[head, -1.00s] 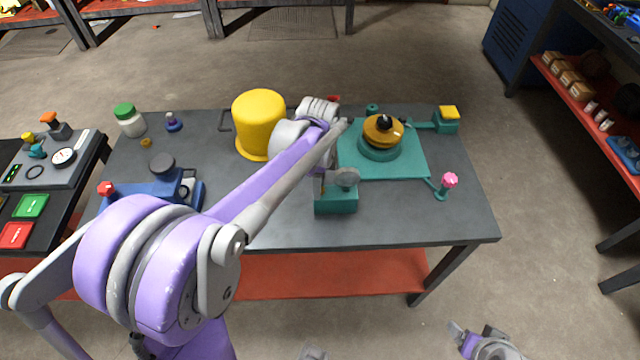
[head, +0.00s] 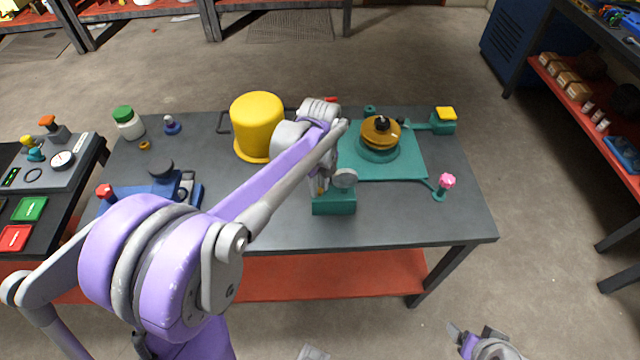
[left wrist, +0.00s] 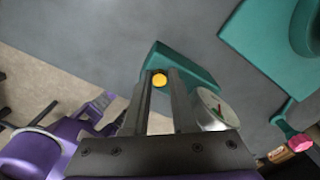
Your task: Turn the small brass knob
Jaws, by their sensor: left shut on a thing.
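The small brass knob (left wrist: 159,80) shows as a round yellow end on the teal box (left wrist: 185,62). In the left wrist view it sits between the two dark fingertips of my left gripper (left wrist: 160,84), which is shut on it. In the head view the teal box (head: 334,204) stands near the table's front edge with a round gauge (head: 345,178) on its right. There my forearm and wrist hide most of the knob and my left fingers. My right gripper (head: 462,339) is low at the bottom right, away from the table; its finger gap is unclear.
Behind the box lies a teal plate (head: 408,167) carrying a round brass-topped motor (head: 381,131). A pink knob (head: 446,181) and a yellow-topped block (head: 445,115) stand on its right. A yellow cylinder (head: 257,122) stands to the left. The table's front right (head: 420,222) is clear.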

